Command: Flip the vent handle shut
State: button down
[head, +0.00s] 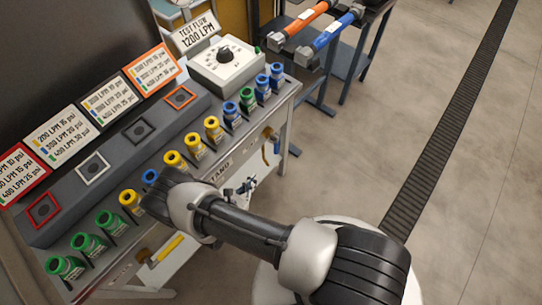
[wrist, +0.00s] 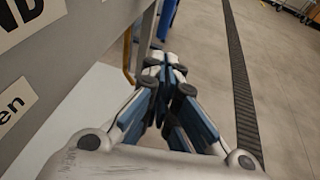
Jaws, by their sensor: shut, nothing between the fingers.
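A bent yellow handle (head: 273,147) sits on the bench's front face towards its right end. It also shows in the wrist view as a yellow-orange piece (wrist: 127,52) left of my fingertips. A straight yellow handle (head: 170,248) is low on the front face at the left. I cannot read which one is marked as the vent. My gripper (head: 245,186) is in front of the face, between the two handles, partly behind my arm. In the wrist view my gripper (wrist: 166,66) has its fingers together and empty. It appears apart from the yellow-orange piece.
The bench top (head: 275,105) carries a row of green, yellow and blue fittings and a white dial box (head: 227,66). Open floor (head: 350,165) lies to the right.

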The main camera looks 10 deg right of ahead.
jog(key=b, duration=0.4)
send_near(275, 152)
jog(key=x, duration=0.5)
jog(key=shift+f, duration=0.3)
jog(key=shift+w+d, duration=0.35)
jog(key=shift+w, duration=0.1)
